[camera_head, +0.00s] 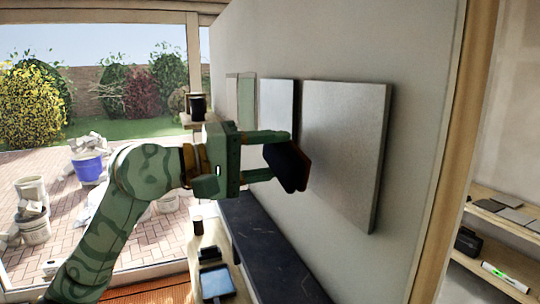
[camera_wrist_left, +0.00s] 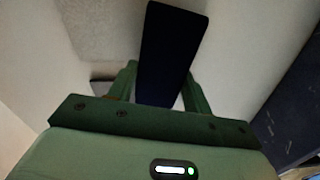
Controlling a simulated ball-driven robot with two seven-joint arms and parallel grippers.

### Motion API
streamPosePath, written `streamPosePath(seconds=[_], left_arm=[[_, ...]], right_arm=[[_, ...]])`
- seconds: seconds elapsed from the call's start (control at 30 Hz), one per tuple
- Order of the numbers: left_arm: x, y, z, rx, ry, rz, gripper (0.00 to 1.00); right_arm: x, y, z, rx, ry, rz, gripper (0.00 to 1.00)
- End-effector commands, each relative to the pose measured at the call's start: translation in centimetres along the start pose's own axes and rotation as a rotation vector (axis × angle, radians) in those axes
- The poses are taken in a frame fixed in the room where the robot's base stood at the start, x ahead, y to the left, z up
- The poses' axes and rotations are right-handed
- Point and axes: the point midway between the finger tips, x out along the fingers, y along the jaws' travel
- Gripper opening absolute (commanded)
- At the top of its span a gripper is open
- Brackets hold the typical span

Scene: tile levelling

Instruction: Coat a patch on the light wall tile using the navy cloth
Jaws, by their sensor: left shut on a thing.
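The navy cloth (camera_head: 284,166) is a dark flat pad with a reddish-brown edge on its right side. My left gripper (camera_head: 279,157) is shut on it, one finger above and one below. The cloth also shows upright between the fingers in the left wrist view (camera_wrist_left: 166,50). A large light wall tile (camera_head: 345,150) hangs on the wall just right of the cloth. In the head view the cloth overlaps the tile's left edge; I cannot tell whether they touch. My right gripper is not in view.
A smaller pale tile (camera_head: 277,100) and a greenish tile (camera_head: 246,102) hang farther along the wall. A dark ledge (camera_head: 262,245) runs below. A blue-screened tray or device (camera_head: 216,283) and a bottle (camera_head: 197,226) are at lower left. Shelves (camera_head: 505,225) stand at right.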

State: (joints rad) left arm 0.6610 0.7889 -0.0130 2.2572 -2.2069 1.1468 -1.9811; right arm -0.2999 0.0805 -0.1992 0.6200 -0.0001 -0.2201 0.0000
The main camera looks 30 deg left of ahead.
Motion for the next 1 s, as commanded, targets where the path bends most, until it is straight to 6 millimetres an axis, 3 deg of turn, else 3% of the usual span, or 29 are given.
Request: streamPosePath(seconds=[1.0], left_arm=[[1.9, 0.1, 0.0, 0.0, 0.001, 0.002, 0.31]], right_arm=[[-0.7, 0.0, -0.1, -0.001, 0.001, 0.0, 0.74]])
